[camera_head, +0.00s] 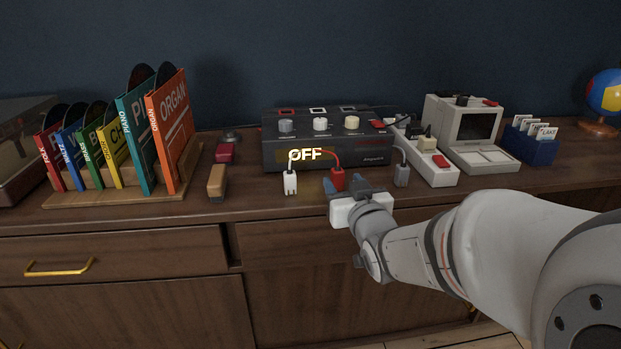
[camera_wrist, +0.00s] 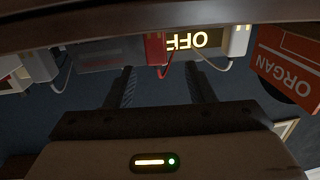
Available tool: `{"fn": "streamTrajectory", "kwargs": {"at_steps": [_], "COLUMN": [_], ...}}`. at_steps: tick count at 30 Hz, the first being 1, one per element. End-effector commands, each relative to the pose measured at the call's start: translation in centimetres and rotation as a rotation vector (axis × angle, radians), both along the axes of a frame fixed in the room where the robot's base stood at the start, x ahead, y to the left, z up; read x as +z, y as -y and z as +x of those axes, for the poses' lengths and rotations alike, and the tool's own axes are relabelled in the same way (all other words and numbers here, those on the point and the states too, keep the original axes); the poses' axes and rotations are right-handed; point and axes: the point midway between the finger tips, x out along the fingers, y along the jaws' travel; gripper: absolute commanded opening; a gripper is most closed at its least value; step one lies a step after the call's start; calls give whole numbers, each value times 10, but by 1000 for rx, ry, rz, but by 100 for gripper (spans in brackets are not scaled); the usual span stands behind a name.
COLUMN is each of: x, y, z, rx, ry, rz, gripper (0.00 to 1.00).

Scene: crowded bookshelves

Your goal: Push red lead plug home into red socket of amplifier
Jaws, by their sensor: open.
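The amplifier (camera_head: 315,157) is a dark box with three knobs and a lit "OFF" sign on its front. Small outlined rectangles, one red (camera_head: 287,111), sit on its top; I cannot tell whether that is the red socket. The red lead plug (camera_head: 337,178) stands on the counter in front of the amplifier, its red cable curving toward the front. In the wrist view, the red plug (camera_wrist: 155,49) shows beyond the fingers, near the "OFF" sign. My gripper (camera_head: 346,187) is open just in front of the plug; its fingers (camera_wrist: 160,85) are apart and empty.
A white plug (camera_head: 290,182) stands left of the red one, a grey plug (camera_head: 402,175) right. A power strip (camera_head: 430,160) lies right of the amplifier. The counter's front edge is close below my gripper.

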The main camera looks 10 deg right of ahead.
Motion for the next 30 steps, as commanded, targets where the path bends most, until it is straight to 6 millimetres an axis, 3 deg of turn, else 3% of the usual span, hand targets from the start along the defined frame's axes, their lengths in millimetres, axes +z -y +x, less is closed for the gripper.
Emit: {"fn": "streamTrajectory", "kwargs": {"at_steps": [2,12,30], "x": [-9,0,-7], "y": [-1,-3,-3], "z": [1,14,36], "rx": [7,16,9], "ry": [20,28,34], "rz": [4,10,6], "gripper": [49,49,49]}}
